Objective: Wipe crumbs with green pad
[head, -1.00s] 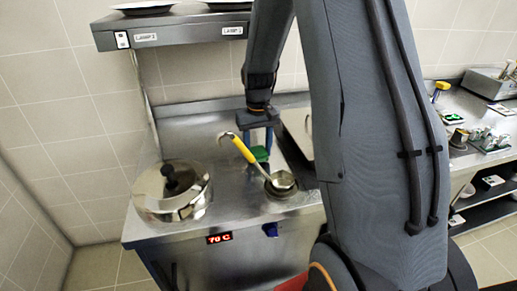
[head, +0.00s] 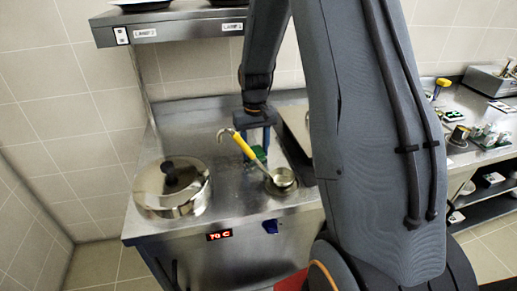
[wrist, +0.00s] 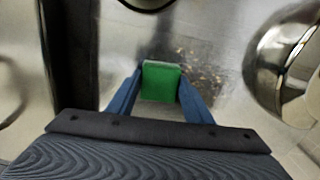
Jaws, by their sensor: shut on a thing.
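My gripper (head: 257,148) is shut on the green pad (wrist: 161,82). In the wrist view its blue fingers stand on both sides of the pad. In the head view the pad (head: 254,157) is low at the steel counter, partly hidden behind the ladle's yellow handle. I cannot tell whether it touches the surface. Small brown and yellow crumbs (wrist: 203,72) lie scattered on the counter just right of and beyond the pad in the wrist view. I cannot make out the crumbs in the head view.
A lidded steel pot (head: 172,190) stands at the left, and its side shows in the wrist view (wrist: 284,70). A ladle (head: 243,148) with a yellow handle rests in a small round holder (head: 282,188) near the front. A shelf (head: 180,30) hangs above the counter.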

